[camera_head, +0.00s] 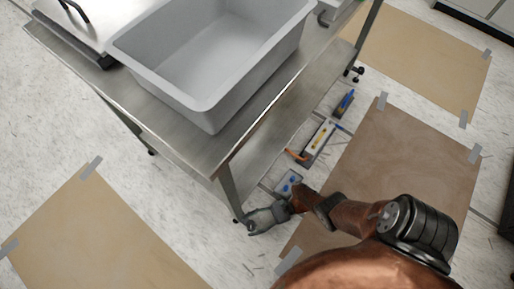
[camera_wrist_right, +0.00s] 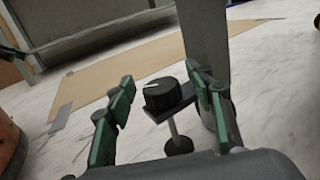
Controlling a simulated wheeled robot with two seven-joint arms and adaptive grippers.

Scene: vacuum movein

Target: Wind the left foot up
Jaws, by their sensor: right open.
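A black knob (camera_wrist_right: 163,94) with a white mark on its top sits at the base of a steel table leg (camera_wrist_right: 205,45) in the right wrist view. Under it a thin stem runs down to a small dark foot pad (camera_wrist_right: 179,146) by the floor. My right gripper (camera_wrist_right: 160,78) is open, with its green-padded fingers on either side of the knob and visible gaps to it. In the head view the right gripper (camera_head: 252,224) is low by the front table leg (camera_head: 229,188), and it hides most of the foot there. My left gripper is out of view.
The steel table (camera_head: 190,140) carries a grey basin (camera_head: 165,88). On the floor right of the leg lie a small plate with blue parts (camera_head: 288,181), a long grey tool (camera_head: 318,140) and a blue tool (camera_head: 345,102). Taped brown sheets (camera_head: 100,240) cover parts of the floor.

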